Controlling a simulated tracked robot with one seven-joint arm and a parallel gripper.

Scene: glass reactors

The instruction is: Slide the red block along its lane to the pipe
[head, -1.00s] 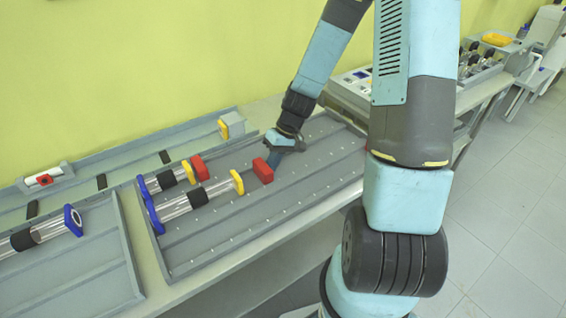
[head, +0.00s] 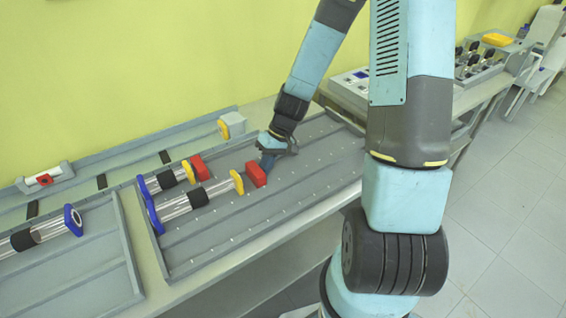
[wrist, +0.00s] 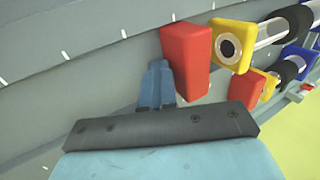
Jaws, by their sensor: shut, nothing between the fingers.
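The red block (head: 257,174) sits in its lane on the grey tray (head: 290,192), just right of the yellow flange (head: 237,181) on the near glass pipe (head: 211,192). In the wrist view the block (wrist: 187,58) stands close to the yellow flange (wrist: 245,62), with a narrow gap between them. My gripper (head: 267,162) is shut and empty, low behind the block on the side away from the pipe. In the wrist view its blue fingertips (wrist: 158,72) are beside the block's face. Whether they touch is hard to tell.
A second red block (head: 200,167) stands against the yellow flange (head: 188,171) of the shorter pipe in the neighbouring lane. Low ridges (head: 240,222) separate the lanes. Another tray (head: 75,275) with a pipe lies to the left. The tray's right part is clear.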

